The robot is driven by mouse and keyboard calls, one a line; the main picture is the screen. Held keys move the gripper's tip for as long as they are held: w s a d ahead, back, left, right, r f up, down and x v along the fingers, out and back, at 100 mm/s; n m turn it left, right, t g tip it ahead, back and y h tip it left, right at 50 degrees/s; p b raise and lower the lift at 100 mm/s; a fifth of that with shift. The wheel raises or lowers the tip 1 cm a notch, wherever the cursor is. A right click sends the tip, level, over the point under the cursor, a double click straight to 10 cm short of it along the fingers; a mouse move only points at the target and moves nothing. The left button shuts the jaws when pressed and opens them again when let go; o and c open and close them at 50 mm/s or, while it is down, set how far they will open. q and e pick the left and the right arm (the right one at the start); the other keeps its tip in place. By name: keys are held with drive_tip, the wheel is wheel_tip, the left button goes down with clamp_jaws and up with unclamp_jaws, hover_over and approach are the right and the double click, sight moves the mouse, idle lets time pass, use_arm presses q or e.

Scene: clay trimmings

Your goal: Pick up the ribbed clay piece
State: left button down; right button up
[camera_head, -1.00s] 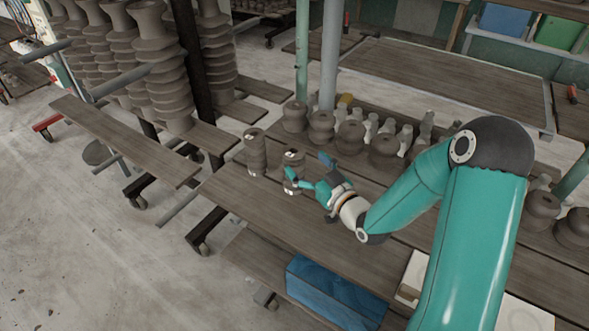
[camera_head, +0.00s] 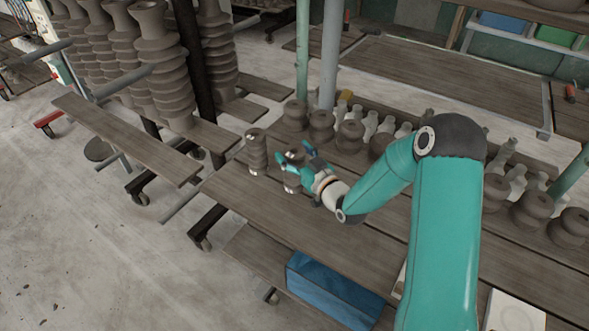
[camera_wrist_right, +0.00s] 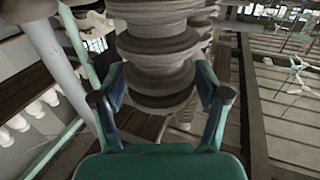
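In the right wrist view stacked clay ribs (camera_wrist_right: 158,75) fill the space between the blue finger pads (camera_wrist_right: 160,88). The fingers look spread, and I see no clear grip. My left gripper is out of view.
The wooden table (camera_head: 255,206) has clear room in front of the pieces. Behind stand a row of squat clay pieces (camera_head: 350,136) and a pale post (camera_head: 329,60). Tall ribbed stacks (camera_head: 158,70) stand at the left. A blue box (camera_head: 333,291) sits below.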

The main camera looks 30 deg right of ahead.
clamp_jaws()
drive_tip(key=shift+r, duration=0.1)
